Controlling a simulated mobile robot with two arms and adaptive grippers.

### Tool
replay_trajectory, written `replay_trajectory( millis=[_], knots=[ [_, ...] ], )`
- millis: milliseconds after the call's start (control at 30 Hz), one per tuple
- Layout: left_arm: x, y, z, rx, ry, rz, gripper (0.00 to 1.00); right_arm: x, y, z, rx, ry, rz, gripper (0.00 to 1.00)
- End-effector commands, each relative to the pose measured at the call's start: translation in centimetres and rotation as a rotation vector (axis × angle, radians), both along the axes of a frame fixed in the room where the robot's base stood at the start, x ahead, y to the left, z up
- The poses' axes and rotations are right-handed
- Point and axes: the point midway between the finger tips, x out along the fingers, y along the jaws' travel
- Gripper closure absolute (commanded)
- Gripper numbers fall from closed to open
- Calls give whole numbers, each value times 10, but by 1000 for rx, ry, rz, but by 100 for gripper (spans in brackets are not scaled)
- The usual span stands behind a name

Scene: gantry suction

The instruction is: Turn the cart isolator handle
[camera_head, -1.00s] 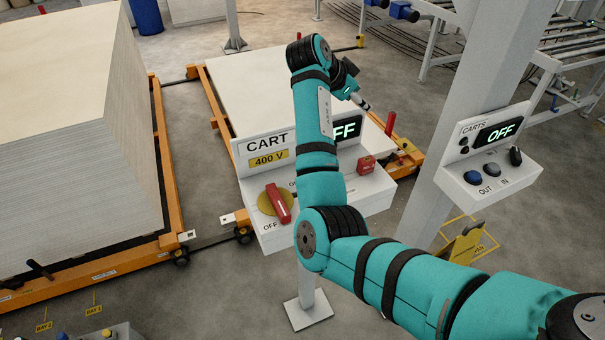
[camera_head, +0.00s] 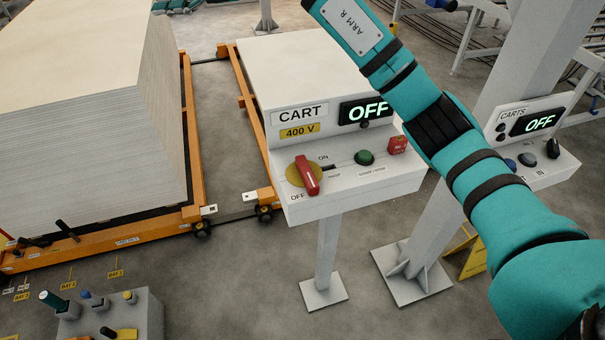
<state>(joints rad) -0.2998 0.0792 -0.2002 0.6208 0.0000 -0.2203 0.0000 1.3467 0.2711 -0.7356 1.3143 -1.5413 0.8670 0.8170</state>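The cart isolator is a red handle (camera_head: 308,176) on a round yellow plate (camera_head: 292,173) on the sloped white CART 400 V box (camera_head: 350,195). The handle lies toward the OFF mark, and the box display (camera_head: 366,112) reads OFF. My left gripper is not clearly in view. Nothing touches the handle.
A tall stack of pale sheets (camera_head: 90,130) stands on an orange cart at left. A second CARTS box (camera_head: 530,145) with an OFF display is on the column at right. A small control box (camera_head: 110,315) is at the lower left. Floor before the isolator post is clear.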

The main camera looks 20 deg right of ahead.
Motion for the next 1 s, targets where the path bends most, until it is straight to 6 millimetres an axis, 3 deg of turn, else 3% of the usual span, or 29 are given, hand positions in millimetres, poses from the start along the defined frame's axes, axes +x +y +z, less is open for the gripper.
replay_trajectory(
  millis=[33,100,200,300,400,533,767,1000],
  knots=[
    [0,0,-3,0,0,0,30,-3,-10,-39,-172,25,14,52],
    [0,0,-5,0,0,0,30,-10,-32,-91,-410,78,37,52],
    [0,0,-8,0,0,0,30,-22,-82,-154,-729,177,55,52],
    [0,0,-10,0,0,0,30,-38,-139,-195,-994,287,65,52],
    [0,0,-11,0,0,0,30,-53,-186,-216,-1185,387,68,52],
    [0,0,-12,0,0,0,30,-66,-221,-226,-1319,470,72,52],
    [0,0,-5,0,1,0,30,-71,-232,-242,-1358,499,77,52],
    [-1,0,12,0,1,0,30,-72,-231,-290,-1355,499,80,52]
  ],
)
